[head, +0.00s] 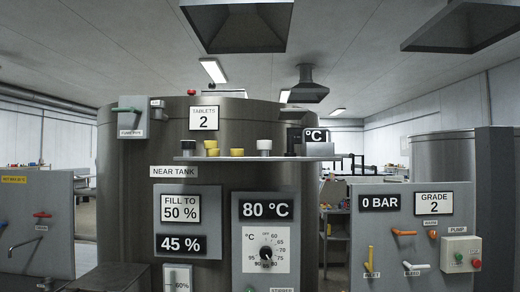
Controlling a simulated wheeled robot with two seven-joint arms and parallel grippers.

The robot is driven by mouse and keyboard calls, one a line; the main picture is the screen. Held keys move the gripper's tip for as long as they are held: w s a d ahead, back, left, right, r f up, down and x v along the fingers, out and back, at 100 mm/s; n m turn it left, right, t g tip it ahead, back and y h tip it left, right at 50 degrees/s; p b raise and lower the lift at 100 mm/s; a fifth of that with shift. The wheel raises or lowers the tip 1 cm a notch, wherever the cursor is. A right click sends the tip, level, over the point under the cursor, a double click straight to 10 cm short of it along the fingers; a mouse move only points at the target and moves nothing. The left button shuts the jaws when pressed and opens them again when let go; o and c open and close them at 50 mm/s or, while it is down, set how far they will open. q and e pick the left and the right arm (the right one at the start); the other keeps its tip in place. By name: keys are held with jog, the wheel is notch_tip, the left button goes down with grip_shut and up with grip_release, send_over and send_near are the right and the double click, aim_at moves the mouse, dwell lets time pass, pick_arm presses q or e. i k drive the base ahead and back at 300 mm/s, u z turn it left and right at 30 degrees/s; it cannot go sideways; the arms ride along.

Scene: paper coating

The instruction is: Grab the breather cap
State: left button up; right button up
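No label in the head view names a breather cap, so I cannot tell which object it is. Several small cap-like pieces stand on a narrow grey shelf (310,158) in front of the big steel tank (140,200). They include a pale and yellow piece (211,147), a low yellow piece (237,152) and a white piece with a dark base (264,146). Neither of my grippers is in view.
A dark box with a °C display (316,136) stands at the shelf's right. Below are a temperature dial panel (266,250) and a fill panel (186,215). A valve panel with orange handles (402,270) stands right, another grey panel (38,235) left. Dark hoods hang above.

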aim_at(264, 147)
jog(key=k, duration=1)
jog(key=z, duration=0.55)
jog(key=i, duration=0.6)
jog(key=z, duration=0.95)
jog(key=i, duration=1)
jog(key=u, duration=0.65)
jog(key=i, duration=0.7)
jog(key=u, duration=0.7)
